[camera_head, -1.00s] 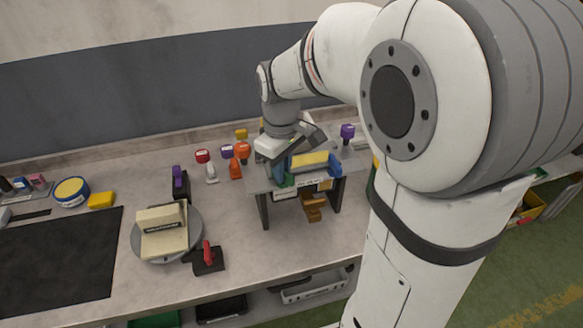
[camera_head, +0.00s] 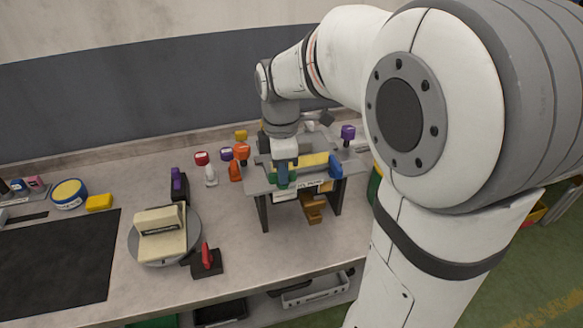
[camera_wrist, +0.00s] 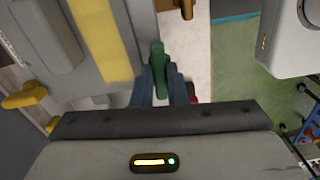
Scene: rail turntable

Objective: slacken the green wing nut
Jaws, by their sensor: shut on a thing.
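The green wing nut (camera_wrist: 158,68) stands between the two blue-grey fingers of my gripper (camera_wrist: 160,88) in the wrist view. My gripper is shut on it, with the fingers on either side of its upright wing. In the head view the green wing nut (camera_head: 284,181) shows only in part below my gripper (camera_head: 286,172), at the front left of a small raised grey stand (camera_head: 258,184). A yellow bar (camera_head: 308,162) lies across the stand's top. A blue wing nut (camera_head: 336,169) is at its right end.
A round turntable (camera_head: 153,257) with a cream block (camera_head: 160,240) stands left of the stand, near a red-handled clamp (camera_head: 207,260). Several coloured-topped tools stand behind. A dark mat (camera_head: 55,265) covers the bench's left. Bare bench lies in front of the stand.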

